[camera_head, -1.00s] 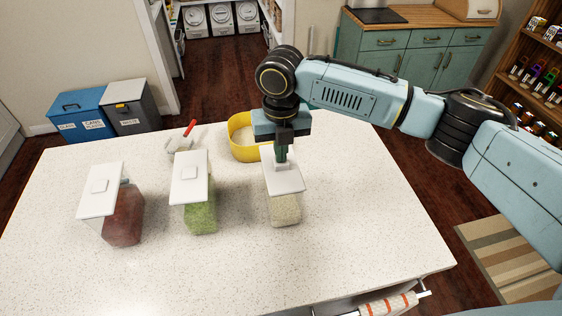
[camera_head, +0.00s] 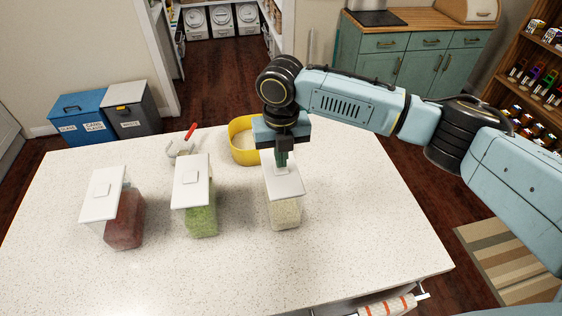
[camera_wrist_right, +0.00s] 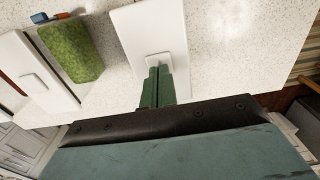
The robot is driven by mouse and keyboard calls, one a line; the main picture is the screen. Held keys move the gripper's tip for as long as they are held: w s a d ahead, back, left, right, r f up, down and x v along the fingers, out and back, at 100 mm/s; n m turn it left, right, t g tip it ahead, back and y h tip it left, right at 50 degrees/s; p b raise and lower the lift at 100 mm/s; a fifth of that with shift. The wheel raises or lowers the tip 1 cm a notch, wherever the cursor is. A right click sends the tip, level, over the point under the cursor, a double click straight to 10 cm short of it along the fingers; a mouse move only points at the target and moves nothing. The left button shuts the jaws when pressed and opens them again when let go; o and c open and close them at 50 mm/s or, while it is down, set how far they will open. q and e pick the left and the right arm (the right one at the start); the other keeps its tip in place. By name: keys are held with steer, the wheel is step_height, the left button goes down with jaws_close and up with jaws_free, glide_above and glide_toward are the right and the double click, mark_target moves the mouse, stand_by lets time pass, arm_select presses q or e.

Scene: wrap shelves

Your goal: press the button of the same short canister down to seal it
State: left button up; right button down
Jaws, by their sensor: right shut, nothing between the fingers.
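The short canister (camera_head: 286,211) with pale grain inside and a white lid stands upright on the counter, right of two others. Its lid (camera_wrist_right: 128,38) with a square button (camera_wrist_right: 158,60) shows in the right wrist view. My right gripper (camera_head: 282,161) is shut and empty, pointing down at the button; its green fingertips (camera_wrist_right: 158,70) are at the button's edge, touching or nearly so. I cannot tell whether the button is pressed in. A canister with green contents (camera_head: 201,221) and one with red contents (camera_head: 124,222) stand to the left, both lidded. My left gripper is not in view.
A yellow tub (camera_head: 238,152) stands just behind my right gripper. A scoop with a red handle (camera_head: 184,145) lies at the counter's back. The white speckled counter (camera_head: 345,255) is clear at the front and right.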

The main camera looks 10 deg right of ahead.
steer(key=shift+r+p, duration=1.6)
steer(key=shift+r, duration=0.3)
step_height(320, 180, up, 2)
steer(key=shift+r+p, duration=0.15)
steer(key=shift+p, duration=0.75)
